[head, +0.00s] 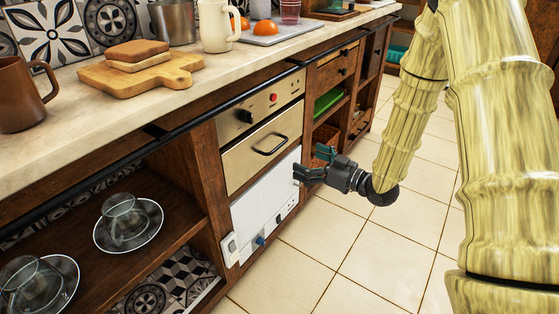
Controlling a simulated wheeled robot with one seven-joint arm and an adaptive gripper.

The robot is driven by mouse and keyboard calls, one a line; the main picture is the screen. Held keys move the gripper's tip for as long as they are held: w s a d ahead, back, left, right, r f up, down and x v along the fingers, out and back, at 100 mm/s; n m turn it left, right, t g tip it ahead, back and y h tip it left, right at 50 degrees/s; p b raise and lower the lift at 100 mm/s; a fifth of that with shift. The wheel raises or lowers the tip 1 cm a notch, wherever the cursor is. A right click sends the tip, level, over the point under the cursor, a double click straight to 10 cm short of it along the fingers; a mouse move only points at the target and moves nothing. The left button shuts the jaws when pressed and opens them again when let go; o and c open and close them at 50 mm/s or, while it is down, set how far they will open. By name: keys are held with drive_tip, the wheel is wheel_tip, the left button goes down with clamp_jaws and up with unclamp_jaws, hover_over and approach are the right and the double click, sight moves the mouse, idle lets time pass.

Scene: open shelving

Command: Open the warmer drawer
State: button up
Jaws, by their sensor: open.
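The warmer drawer (248,155) has a beige metal front with a dark bar handle (271,144). Its front looks flush with the cabinet, below a control panel (262,106) with a black knob and a red button. My gripper (302,171) is open, with its dark green fingers pointing left. In the picture it is below and to the right of the handle, in front of the right edge of a white appliance panel (262,205). The gripper appears apart from the handle. I cannot tell whether a fingertip touches the white panel.
A dark rail (180,136) runs along the counter's front edge. The counter holds a cutting board with bread (140,68), mugs and a tray. Glass cups on saucers (128,225) stand on the open shelf at left. The tiled floor (330,235) is clear.

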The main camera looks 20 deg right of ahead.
sight(280, 147)
drive_tip(key=shift+n+y, duration=0.3)
drive_tip(key=shift+y, duration=0.1)
drive_tip(key=shift+r+b+x, duration=0.15)
drive_tip(key=shift+b+x, duration=1.05)
drive_tip(key=shift+x, duration=1.45)
drive_tip(key=shift+r+b+x, duration=0.2)
drive_tip(key=shift+b+x, duration=1)
drive_tip(key=shift+x, duration=1.45)
drive_tip(key=shift+w+d, duration=0.1)
drive_tip(key=shift+w, duration=0.05)
